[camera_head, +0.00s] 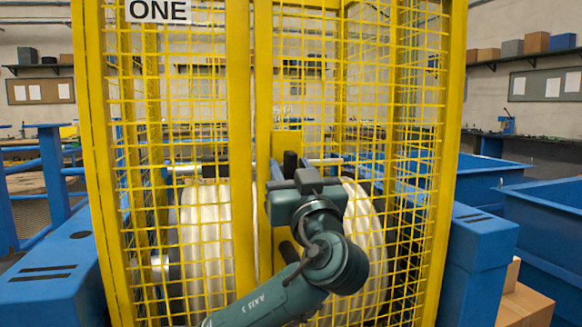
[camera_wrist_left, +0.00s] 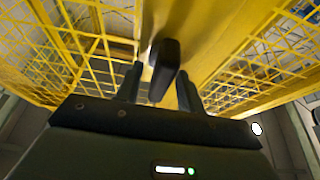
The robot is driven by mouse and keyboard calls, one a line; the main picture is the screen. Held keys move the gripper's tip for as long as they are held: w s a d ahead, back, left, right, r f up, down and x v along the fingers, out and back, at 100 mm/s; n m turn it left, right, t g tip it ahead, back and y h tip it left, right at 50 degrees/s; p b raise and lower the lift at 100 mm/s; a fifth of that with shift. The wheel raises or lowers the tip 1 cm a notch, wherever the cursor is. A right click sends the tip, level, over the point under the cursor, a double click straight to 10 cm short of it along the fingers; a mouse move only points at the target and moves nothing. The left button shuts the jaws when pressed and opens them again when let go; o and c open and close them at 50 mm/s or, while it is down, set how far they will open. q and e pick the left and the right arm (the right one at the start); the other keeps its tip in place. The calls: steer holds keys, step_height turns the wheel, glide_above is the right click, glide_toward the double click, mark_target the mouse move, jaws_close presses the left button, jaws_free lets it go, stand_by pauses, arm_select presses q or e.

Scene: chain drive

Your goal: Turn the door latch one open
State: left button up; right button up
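The door latch one is a black handle (camera_head: 290,164) on a yellow plate of the caged enclosure, below the "ONE" sign (camera_head: 158,11). It also shows in the left wrist view as a dark rounded handle (camera_wrist_left: 165,66). My left gripper (camera_head: 291,174) is in front of the latch, its teal wrist hiding the lower part of the plate. In the left wrist view its two dark fingers (camera_wrist_left: 158,86) stand apart, one on each side of the handle, with gaps showing. The cage door (camera_head: 205,130) looks closed. My right gripper is in neither view.
Yellow mesh panels and posts (camera_head: 240,140) stand close around the gripper. Large pale rolls (camera_head: 207,225) sit behind the mesh. Blue blocks flank the cage at left (camera_head: 50,270) and right (camera_head: 480,255). Cardboard boxes (camera_head: 525,303) lie at the lower right.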

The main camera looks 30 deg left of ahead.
arm_select(q)
steer(key=shift+w+a+r, duration=0.1)
steer(key=shift+a, duration=0.05)
jaws_close()
stand_by(0.4)
